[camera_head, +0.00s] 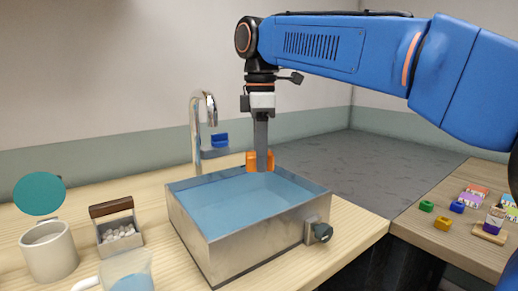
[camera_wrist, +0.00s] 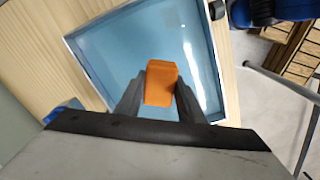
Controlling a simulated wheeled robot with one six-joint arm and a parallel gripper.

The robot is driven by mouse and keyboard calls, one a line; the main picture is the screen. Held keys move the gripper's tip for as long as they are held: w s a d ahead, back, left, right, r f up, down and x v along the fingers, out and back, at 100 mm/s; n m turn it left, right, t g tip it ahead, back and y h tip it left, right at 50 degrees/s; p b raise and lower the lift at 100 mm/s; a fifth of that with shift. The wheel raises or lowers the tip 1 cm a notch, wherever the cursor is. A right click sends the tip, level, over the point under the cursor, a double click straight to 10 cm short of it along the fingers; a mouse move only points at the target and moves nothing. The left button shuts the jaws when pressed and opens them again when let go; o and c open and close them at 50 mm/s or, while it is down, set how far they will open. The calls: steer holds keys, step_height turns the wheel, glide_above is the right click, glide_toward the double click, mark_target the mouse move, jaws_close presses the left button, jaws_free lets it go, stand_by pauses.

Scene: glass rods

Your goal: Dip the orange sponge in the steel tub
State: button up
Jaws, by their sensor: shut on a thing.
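The steel tub (camera_head: 230,256) stands on the wooden counter, filled with blue water; its inside also shows in the wrist view (camera_wrist: 112,50). My gripper (camera_wrist: 160,95) is shut on the orange sponge (camera_wrist: 160,83), which sits between the two fingers. In the head view the sponge (camera_head: 251,160) shows at the tub's far rim, partly hidden by the fingers. In the wrist view the sponge lies over the blue water. I cannot tell whether it touches the water.
A tap (camera_head: 196,130) with a shelf holding a blue thing (camera_head: 219,140) stands behind the tub. A white mug (camera_head: 48,252), a handled box of white balls (camera_head: 119,234) and a glass jug (camera_head: 128,274) stand left. A knob (camera_head: 321,232) juts from the tub's front right. Small coloured blocks (camera_head: 443,223) lie on the right table.

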steer(key=shift+f, duration=6.75)
steer(key=shift+r, duration=0.1)
steer(key=shift+r, duration=5.4)
steer(key=shift+r, duration=2.45)
steer(key=shift+s, duration=0.15)
